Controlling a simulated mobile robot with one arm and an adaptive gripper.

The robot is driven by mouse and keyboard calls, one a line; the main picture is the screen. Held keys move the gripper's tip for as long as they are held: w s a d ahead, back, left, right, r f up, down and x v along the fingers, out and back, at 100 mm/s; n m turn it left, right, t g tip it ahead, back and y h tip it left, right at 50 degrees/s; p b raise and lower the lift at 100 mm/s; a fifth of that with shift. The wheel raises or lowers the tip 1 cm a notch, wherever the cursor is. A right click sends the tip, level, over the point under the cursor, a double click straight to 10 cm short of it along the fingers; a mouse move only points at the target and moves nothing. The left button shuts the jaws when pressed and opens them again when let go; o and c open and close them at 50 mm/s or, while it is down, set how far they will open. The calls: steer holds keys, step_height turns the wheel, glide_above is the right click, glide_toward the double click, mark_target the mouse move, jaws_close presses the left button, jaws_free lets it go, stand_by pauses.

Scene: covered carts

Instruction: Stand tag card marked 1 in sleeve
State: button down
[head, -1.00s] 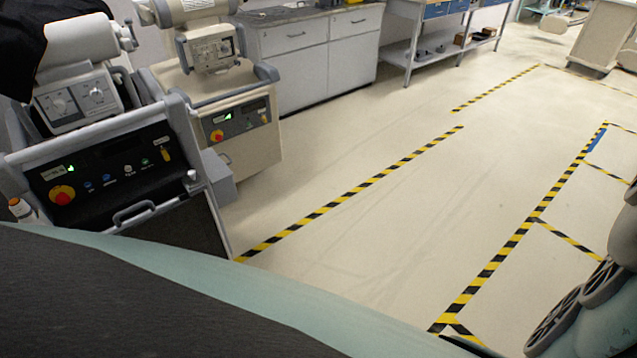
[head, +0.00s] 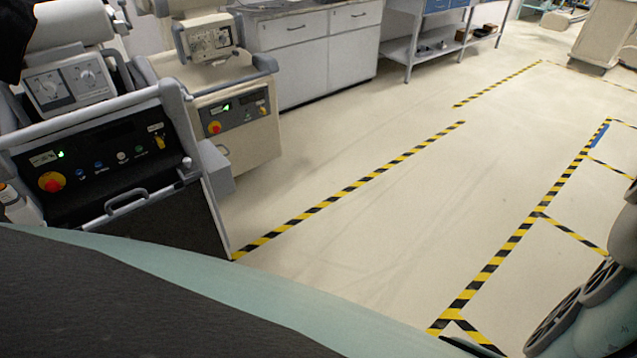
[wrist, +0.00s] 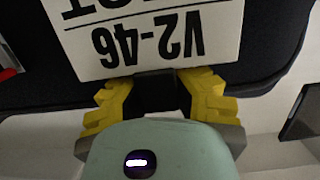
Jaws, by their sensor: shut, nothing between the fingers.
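No card marked 1 and no sleeve can be made out in either view. My gripper (wrist: 155,90) shows in the wrist view with its yellow fingers, shut and empty. It is close to a white label plate (wrist: 150,35) with black print that reads "V2-46" upside down. I cannot tell whether the fingers touch the plate. The plate is on a dark surface (wrist: 270,50) with a rounded edge. My gripper does not show in the head view.
At left in the head view is a cart with a dark control panel (head: 105,165) and a front handle. A similar beige cart (head: 245,150) stands behind it. Grey cabinets (head: 315,60) and a shelf table (head: 440,45) line the back. Floor between the striped tapes (head: 350,190) is clear.

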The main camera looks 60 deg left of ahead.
steer(key=shift+f+b, duration=1.1)
steer(key=shift+b, duration=0.4)
steer(key=c, duration=1)
jaws_free()
steer(key=a, duration=0.4)
steer(key=a+r, duration=0.1)
steer(key=a, duration=0.3)
steer(key=s+a+r, duration=0.1)
steer(key=a, duration=0.2)
steer(key=shift+a+r, duration=0.1)
steer(key=shift+a, duration=0.3)
